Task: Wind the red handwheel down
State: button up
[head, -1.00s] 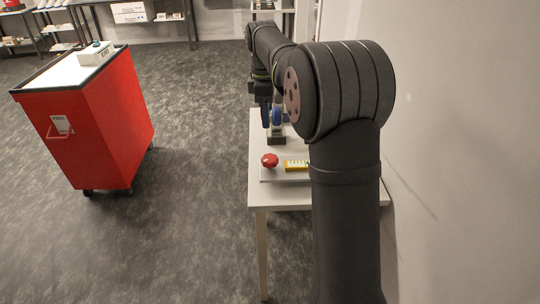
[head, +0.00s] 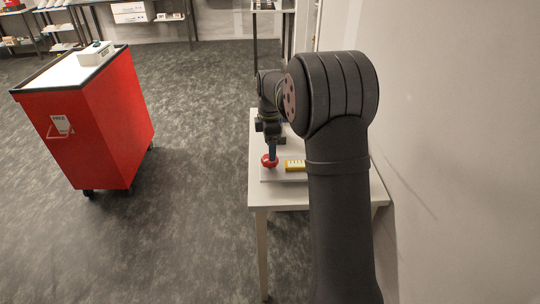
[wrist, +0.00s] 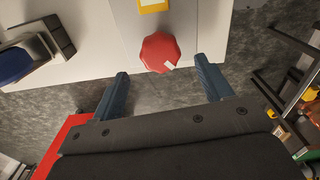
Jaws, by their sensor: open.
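The red handwheel (head: 266,161) sits near the left edge of the pale table, partly hidden by my gripper in the head view. In the wrist view the handwheel (wrist: 160,52) is a red scalloped knob with a small white mark on its lower right edge. My gripper (head: 272,156) is over it in the head view, blue fingers pointing down. In the wrist view my gripper (wrist: 162,77) has its two blue fingers wide apart and nothing between the tips. The handwheel lies just beyond the gap. I cannot tell whether a finger touches it.
A yellow block (head: 294,166) is right of the handwheel on the same pale plate. A blue-and-grey device (wrist: 40,50) shows at left in the wrist view. The table (head: 290,198) ends just left of the handwheel. A red cart (head: 95,130) stands apart across the floor.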

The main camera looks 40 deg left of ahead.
aim_at(270, 163)
jog(key=shift+f, duration=2.3)
jog(key=shift+c, duration=0.2)
jog(key=c, duration=0.9)
